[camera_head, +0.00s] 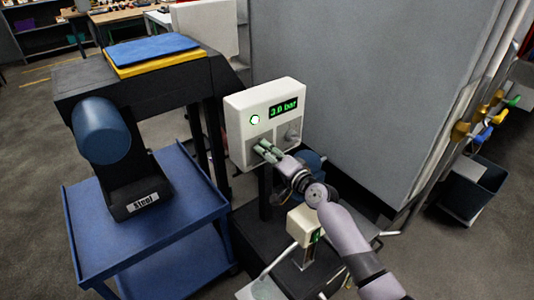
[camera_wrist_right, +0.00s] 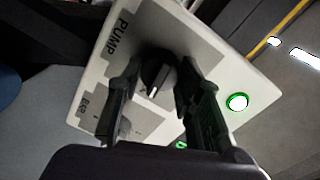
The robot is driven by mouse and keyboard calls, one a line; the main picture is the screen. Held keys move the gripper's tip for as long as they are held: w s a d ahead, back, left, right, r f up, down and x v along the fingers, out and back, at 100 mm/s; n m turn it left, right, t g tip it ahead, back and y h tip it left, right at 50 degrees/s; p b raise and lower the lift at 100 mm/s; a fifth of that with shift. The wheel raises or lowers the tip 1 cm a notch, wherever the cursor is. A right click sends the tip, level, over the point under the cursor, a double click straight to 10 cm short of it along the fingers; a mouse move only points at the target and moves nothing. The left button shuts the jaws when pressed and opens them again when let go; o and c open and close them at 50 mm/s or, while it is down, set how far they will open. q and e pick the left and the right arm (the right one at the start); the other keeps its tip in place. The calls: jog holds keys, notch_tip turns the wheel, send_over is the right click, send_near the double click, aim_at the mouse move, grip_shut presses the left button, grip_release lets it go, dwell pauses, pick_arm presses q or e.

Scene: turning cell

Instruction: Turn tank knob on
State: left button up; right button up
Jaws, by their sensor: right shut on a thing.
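The white control box (camera_head: 240,102) stands on a dark post and shows a "3.0 bar" display (camera_head: 283,107) and a lit green light (camera_head: 255,119). It has two knobs on grey plates. My right gripper (camera_head: 266,150) is at the left knob. In the wrist view my right gripper (camera_wrist_right: 158,80) is shut on this black knob (camera_wrist_right: 157,68), which has a white pointer mark. The lettering beside it reads "PUMP". The other knob (camera_head: 292,134) is free; its label in the wrist view (camera_wrist_right: 85,105) is partly hidden and hard to read. My left gripper is out of view.
A blue cart (camera_head: 150,246) and a black stand with a blue cylinder (camera_head: 101,130) and a "Steel" label are on the left. A large grey cabinet (camera_head: 380,80) rises behind the box on the right. Colored valve handles (camera_head: 484,134) are at the far right.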

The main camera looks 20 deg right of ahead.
jog(key=shift+m, duration=0.8)
jog(key=o, duration=1.2)
jog(key=shift+c, duration=0.2)
jog(key=f+v, duration=0.1)
jog(key=v, duration=1.1)
jog(key=shift+r, duration=0.4)
jog(key=shift+d, duration=0.1)
